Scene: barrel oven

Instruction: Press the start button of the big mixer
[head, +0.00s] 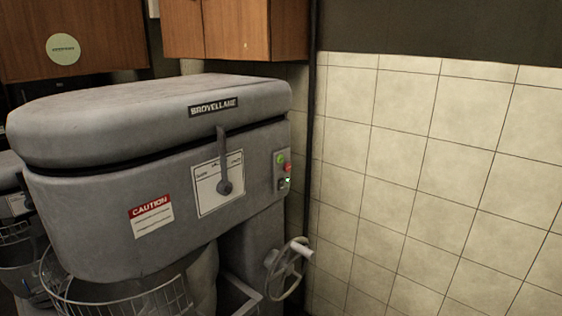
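The big mixer (105,195) fills the left and middle of the head view, a large grey machine with a rounded top and a brand plate. Its control panel (282,184) sits at the right end of its front face. The panel has a green button (280,159) at the top, a red button (288,167) just below it to the right, and a small lit spot lower down. Which one is the start button is not readable; no label is legible. Neither gripper shows in the head view.
A handwheel (286,268) juts out low on the mixer's right, below the panel. A wire bowl guard (120,300) is at the lower left. A dark lever (223,165) hangs on the front. A tiled wall (430,180) stands to the right. Wooden cabinets (235,28) hang above.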

